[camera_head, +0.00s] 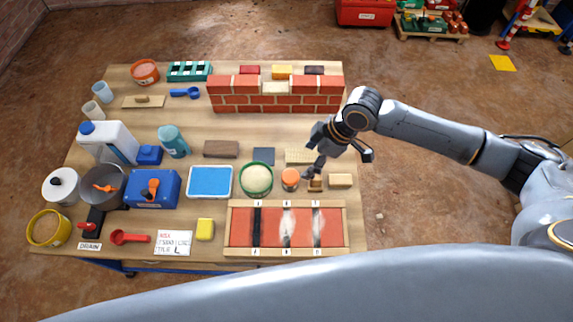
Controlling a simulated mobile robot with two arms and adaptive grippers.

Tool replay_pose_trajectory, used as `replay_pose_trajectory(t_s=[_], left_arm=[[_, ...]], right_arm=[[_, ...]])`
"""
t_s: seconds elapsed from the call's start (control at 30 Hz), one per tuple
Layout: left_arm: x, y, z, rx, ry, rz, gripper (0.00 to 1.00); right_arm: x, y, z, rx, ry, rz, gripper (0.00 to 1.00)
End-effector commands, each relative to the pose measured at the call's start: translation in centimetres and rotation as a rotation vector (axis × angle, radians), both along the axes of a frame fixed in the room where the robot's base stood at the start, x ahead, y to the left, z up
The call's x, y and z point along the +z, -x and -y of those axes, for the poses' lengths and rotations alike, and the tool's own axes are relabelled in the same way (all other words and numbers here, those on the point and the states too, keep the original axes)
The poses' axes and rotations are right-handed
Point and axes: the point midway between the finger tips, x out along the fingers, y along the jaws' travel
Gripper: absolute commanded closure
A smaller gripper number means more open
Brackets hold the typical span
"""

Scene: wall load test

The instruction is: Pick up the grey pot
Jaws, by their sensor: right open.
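A round dark-grey open vessel (118,198), the thing that looks most like a grey pot, stands at the left of the table with an orange tool in it. A small jar with an orange top (290,176) stands near the middle. My right gripper (336,161) is open and empty above the right part of the table, with one finger close to the jar's right side. It is far to the right of the grey vessel. I cannot tell whether that finger touches anything. My left gripper is not in view.
A white lidded pot (62,190) and a blue box (153,190) flank the grey vessel; a white jug (108,145) stands behind. A small brick wall (275,98) is at the back. A wooden-framed brick panel (270,228) lies in front. The table's (352,215) right edge is clear.

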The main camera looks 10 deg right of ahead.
Motion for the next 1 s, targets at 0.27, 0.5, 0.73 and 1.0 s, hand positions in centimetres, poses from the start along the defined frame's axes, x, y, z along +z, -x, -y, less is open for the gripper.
replay_pose_trajectory(t_s=[0.27,0.5,0.73,1.0], left_arm=[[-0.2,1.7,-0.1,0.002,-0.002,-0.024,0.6],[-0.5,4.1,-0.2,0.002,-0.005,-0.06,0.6],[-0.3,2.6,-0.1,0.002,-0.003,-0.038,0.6],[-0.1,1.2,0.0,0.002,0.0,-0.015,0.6]], right_arm=[[-3.6,-0.5,-1.4,-0.001,-0.001,-0.003,0.26],[-7.3,-1.0,-2.7,-0.002,0.001,-0.001,0.26],[-8.8,-1.1,-3.2,-0.001,0.002,-0.001,0.26],[-12.5,-1.2,-4.3,-0.001,0.001,-0.001,0.26]])
